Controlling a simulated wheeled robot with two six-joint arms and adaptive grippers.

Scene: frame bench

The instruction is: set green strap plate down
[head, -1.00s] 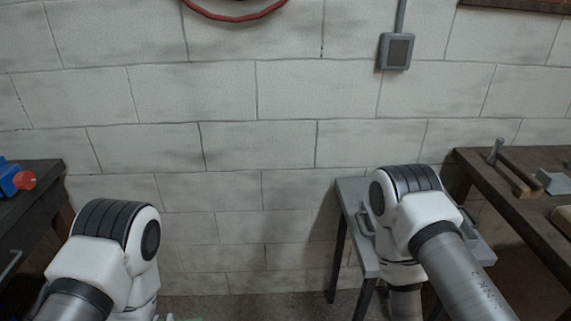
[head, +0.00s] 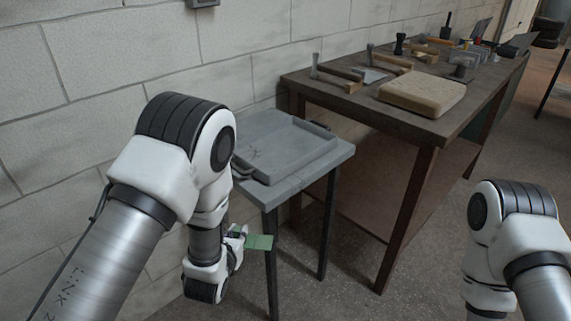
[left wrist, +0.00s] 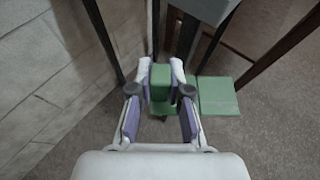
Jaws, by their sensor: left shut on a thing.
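The green strap plate (head: 259,242) sticks out to the right of my left gripper (head: 238,236) in the head view. It hangs in the air beside the small grey table and lower than its top. In the left wrist view my left gripper (left wrist: 161,76) is shut on a green block-like part of the plate between its fingers. A flat green part (left wrist: 217,95) reaches out to the right there. My right arm shows at the lower right of the head view, but its gripper is out of the picture.
A grey tray (head: 285,150) lies on the small table (head: 318,172), which has dark legs. A brown workbench (head: 440,128) beyond it carries hammers, a beige slab (head: 422,93) and other tools. A block wall runs along the left. Open floor lies at the lower right.

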